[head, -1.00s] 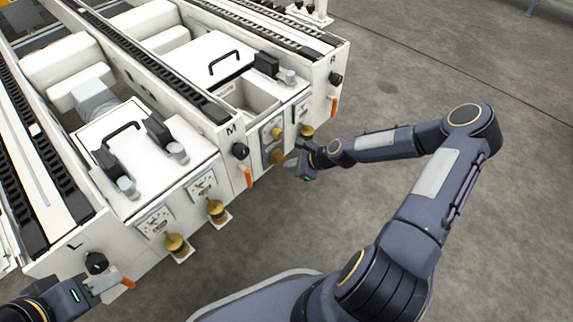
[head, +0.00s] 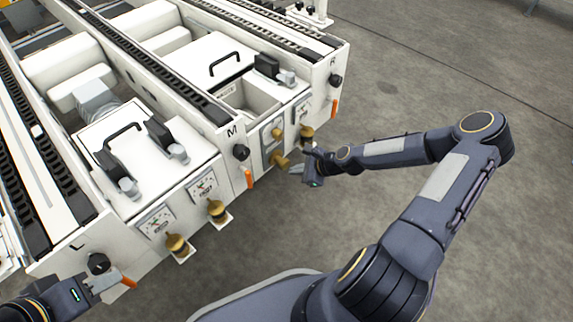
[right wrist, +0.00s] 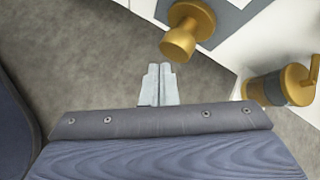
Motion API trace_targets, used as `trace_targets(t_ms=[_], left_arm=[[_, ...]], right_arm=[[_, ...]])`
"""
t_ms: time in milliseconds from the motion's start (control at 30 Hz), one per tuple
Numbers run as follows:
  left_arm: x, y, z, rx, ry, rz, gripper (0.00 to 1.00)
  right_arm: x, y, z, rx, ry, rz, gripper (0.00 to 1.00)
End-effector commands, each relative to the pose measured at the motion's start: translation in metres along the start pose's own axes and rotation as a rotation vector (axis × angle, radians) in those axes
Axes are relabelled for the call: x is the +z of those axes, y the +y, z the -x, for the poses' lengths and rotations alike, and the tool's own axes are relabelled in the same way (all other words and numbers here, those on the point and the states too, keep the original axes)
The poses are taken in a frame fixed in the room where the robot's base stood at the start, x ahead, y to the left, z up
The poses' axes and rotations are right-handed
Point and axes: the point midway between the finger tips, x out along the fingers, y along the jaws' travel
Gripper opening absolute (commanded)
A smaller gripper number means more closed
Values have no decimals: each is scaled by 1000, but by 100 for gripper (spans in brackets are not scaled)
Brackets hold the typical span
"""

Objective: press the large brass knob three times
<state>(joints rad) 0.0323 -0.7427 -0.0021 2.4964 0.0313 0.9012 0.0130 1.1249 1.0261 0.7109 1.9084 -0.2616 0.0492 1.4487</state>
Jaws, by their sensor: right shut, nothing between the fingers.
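The large brass knob (head: 281,161) sticks out from the front panel of the right-hand white bay. In the right wrist view the same knob (right wrist: 180,40) is just beyond and slightly right of the fingertips, with a small gap that looks clear. My right gripper (head: 293,168) is shut and empty, beside the knob's outer face; its closed fingers show in the right wrist view (right wrist: 159,70). My left gripper (head: 104,282) is at the lower left, by a black knob and orange lever; its jaw state is unclear.
A brass fitting (head: 306,131) stands right of the knob and also shows in the right wrist view (right wrist: 278,88). Two more brass fittings, one of them here (head: 216,209), sit below gauges on the left bay. Orange levers (head: 249,178) hang from the posts. The floor in front is clear.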

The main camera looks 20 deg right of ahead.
Motion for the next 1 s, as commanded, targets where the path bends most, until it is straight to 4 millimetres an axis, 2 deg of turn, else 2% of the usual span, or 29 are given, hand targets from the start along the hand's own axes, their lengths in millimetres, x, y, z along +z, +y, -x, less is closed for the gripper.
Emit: trace_targets(t_ms=[333,800,1000], left_arm=[[0,0,1,0,0,0,36],[-6,5,11,0,0,0,36],[-6,5,12,0,0,0,36]], right_arm=[[-2,1,2,0,1,-1,0],[-23,23,33,0,1,-3,0],[-26,26,36,0,0,0,0]])
